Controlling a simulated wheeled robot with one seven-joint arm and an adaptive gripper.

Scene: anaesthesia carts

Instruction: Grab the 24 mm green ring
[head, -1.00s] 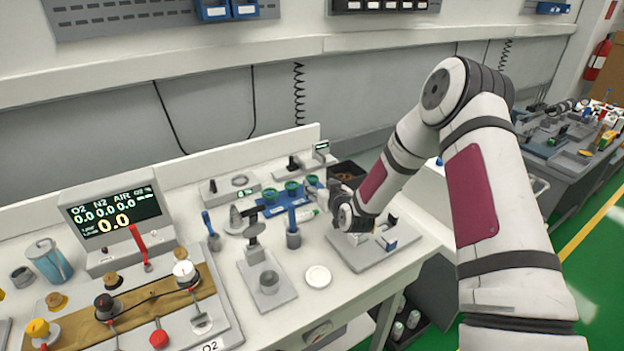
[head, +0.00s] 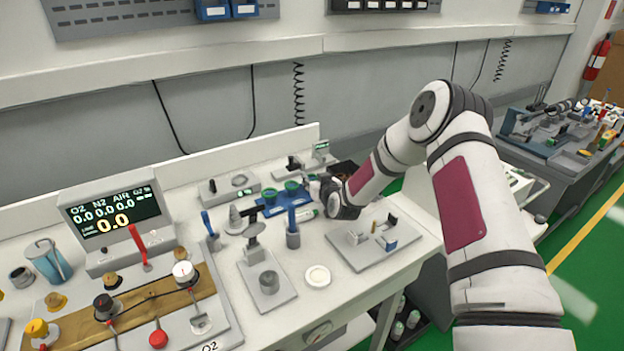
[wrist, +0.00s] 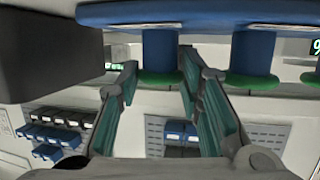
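Green rings sit on blue posts of a blue stand; two show clearly in the head view, a left ring (head: 270,196) and a middle ring (head: 292,188). My gripper (head: 313,183) is at the stand's right end, covering that spot. In the upside-down wrist view, a green ring (wrist: 160,77) on its post appears between my open, teal-padded fingers (wrist: 158,62). Another ring (wrist: 251,82) is to the right, outside them. I see no clear contact, and cannot read which ring is 24 mm.
The blue stand (head: 262,209) is on the white bench. In front are a blue-handled tool in a grey cup (head: 293,239), a grey fixture (head: 268,283) and a white disc (head: 317,276). A grey plate with small parts (head: 345,258) lies to the right.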

